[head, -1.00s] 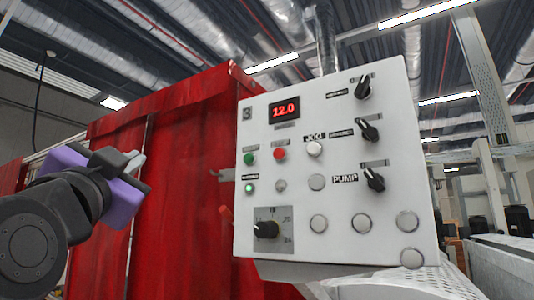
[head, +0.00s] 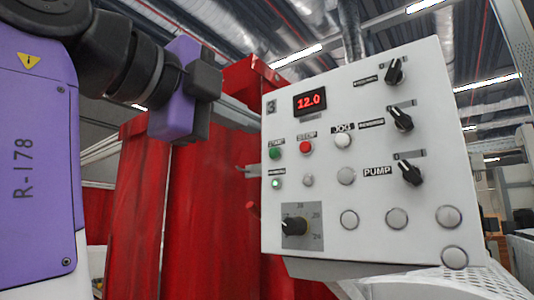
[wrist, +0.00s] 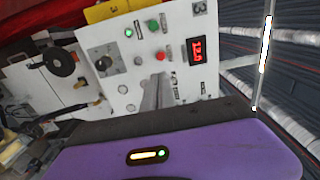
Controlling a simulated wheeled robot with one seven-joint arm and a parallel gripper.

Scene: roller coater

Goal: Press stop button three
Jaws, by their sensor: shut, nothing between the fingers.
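The white control panel (head: 370,215) is marked 3 and has a red 12.0 display (head: 310,101). The red button also shows in the wrist view (wrist: 160,55), just beyond my fingertips. My gripper (wrist: 157,92) is shut and empty, its fingers pointing toward the panel. In the head view its purple body is up and left of the panel, apart from the buttons; the fingertips are hidden there.
Red curtains (head: 200,190) hang behind and left of the panel. Black knobs (head: 403,119) protrude along the panel's right side, and a dial (head: 294,227) at lower left.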

